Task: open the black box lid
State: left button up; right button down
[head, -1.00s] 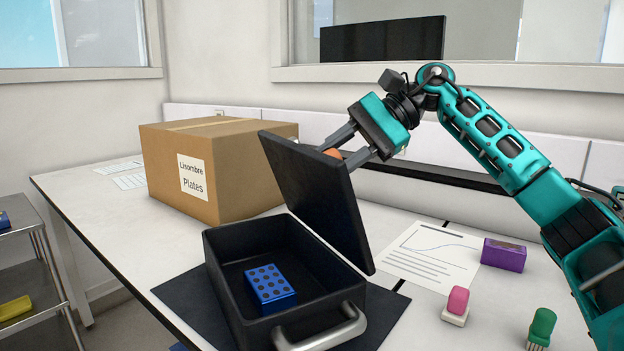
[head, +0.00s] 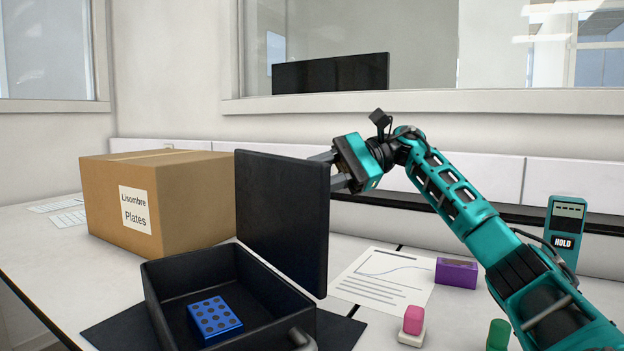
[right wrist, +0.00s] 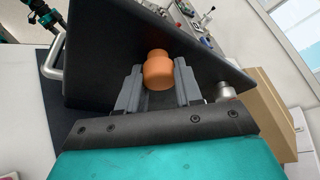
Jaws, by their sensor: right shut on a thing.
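The black box (head: 158,305) stands open on the table, its lid (head: 285,215) raised roughly upright at the box's right side. A blue block with dark dots (head: 214,318) lies inside. My right gripper (head: 330,170) reaches to the lid's far side near its top, its fingertips partly hidden by the lid. In the right wrist view, the right gripper (right wrist: 158,88) is shut on the orange knob (right wrist: 158,70) of the lid (right wrist: 110,50). My left gripper is not seen in the head view.
A cardboard box (head: 170,205) stands left behind the black box, close to the lid. To the right are a paper sheet (head: 385,282), a purple box (head: 456,272), a pink-topped object (head: 412,322), a green object (head: 498,336) and a teal device (head: 565,230).

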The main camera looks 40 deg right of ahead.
jog(key=c, duration=0.8)
grip_release()
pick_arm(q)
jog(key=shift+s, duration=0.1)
pick_arm(e)
jog(key=shift+o, duration=0.3)
pick_arm(q)
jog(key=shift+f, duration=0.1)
jog(key=p, duration=0.1)
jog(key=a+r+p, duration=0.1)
jog(key=p, duration=0.1)
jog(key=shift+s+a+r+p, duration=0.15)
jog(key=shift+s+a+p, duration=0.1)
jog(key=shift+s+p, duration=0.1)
pick_arm(e)
jog(key=v, duration=1.2)
jog(key=shift+d, duration=0.35)
jog(key=shift+s+r, duration=0.15)
